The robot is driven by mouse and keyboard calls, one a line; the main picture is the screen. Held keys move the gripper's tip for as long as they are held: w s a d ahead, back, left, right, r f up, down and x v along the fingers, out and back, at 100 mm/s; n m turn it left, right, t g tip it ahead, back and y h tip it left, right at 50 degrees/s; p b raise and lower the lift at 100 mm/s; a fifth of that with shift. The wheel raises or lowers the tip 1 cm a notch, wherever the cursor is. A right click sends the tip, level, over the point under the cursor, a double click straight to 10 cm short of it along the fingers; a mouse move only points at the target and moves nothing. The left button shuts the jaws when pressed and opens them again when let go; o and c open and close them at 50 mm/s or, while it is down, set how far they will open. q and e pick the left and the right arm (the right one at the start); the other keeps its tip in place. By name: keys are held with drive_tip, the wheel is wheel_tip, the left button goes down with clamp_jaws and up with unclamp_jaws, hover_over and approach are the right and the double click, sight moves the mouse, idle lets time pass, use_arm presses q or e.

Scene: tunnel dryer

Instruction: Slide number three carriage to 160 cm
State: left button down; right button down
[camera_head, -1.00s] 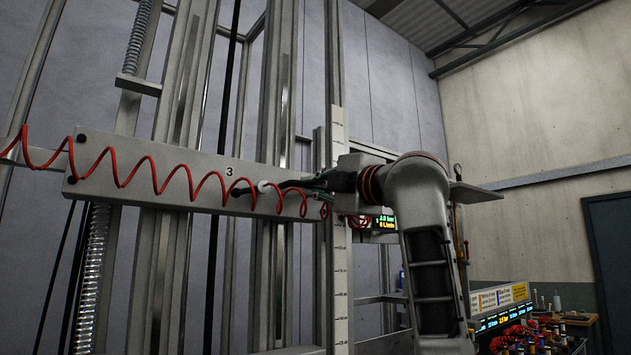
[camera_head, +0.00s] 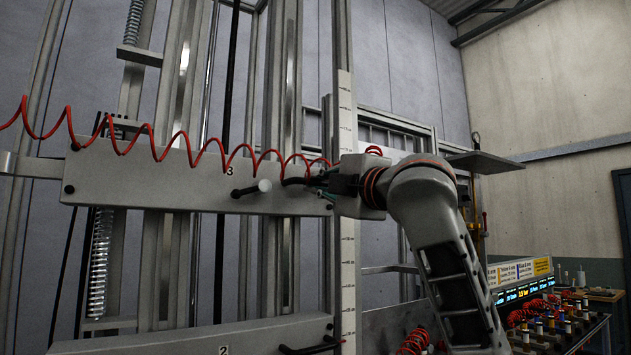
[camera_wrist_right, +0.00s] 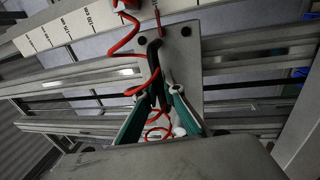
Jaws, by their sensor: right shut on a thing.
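The number three carriage (camera_head: 130,180) is a long grey plate marked "3" in the head view. It lies across the upright rails, with a red coiled hose (camera_head: 180,145) running along it. My right gripper (camera_head: 314,183) is at the carriage's right end. In the wrist view its green-padded fingers (camera_wrist_right: 160,112) are shut around a black handle (camera_wrist_right: 155,62) on the carriage. The white scale (camera_head: 346,255) stands upright behind my wrist; its figures are too small to read there. My left gripper is out of view.
The number two carriage (camera_head: 190,340), with a black handle, lies below at the bottom edge. A coil spring (camera_head: 99,262) hangs at left. A bench (camera_head: 570,325) with red hoses and a lit display (camera_head: 525,291) stands at right.

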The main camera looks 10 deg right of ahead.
drive_tip(key=c, duration=2.2)
unclamp_jaws()
drive_tip(key=shift+w+a+f, duration=0.1)
drive_tip(key=shift+a+f, duration=0.05)
drive_tip(key=shift+f, duration=0.4)
drive_tip(key=shift+o, duration=0.2)
drive_tip(key=shift+r, duration=0.15)
drive_tip(key=shift+r, duration=0.1)
drive_tip(key=v, duration=1.2)
